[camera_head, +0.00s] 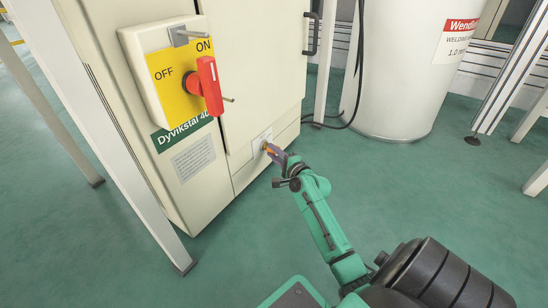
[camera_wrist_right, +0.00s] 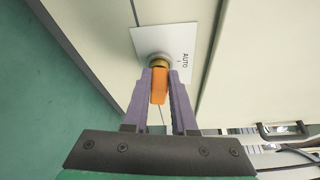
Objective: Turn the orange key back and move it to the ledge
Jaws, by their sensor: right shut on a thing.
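The orange key (camera_wrist_right: 158,88) sits at a brass-coloured round lock (camera_wrist_right: 158,60) on a white plate (camera_wrist_right: 178,42) marked AUTO, in the right wrist view. My right gripper (camera_wrist_right: 160,85) is shut on the key, with one purple finger on each side of it. In the head view my right gripper (camera_head: 272,153) reaches the plate (camera_head: 262,141) low on the cabinet, and only a little orange shows at its tip. My left gripper is in neither view. I cannot tell which shelf or edge is the ledge.
The cream cabinet (camera_head: 265,60) carries a yellow OFF/ON panel with a red handle (camera_head: 209,86) above and left of my right gripper. A white drum (camera_head: 405,70) stands at the right. Green floor is open around my right arm.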

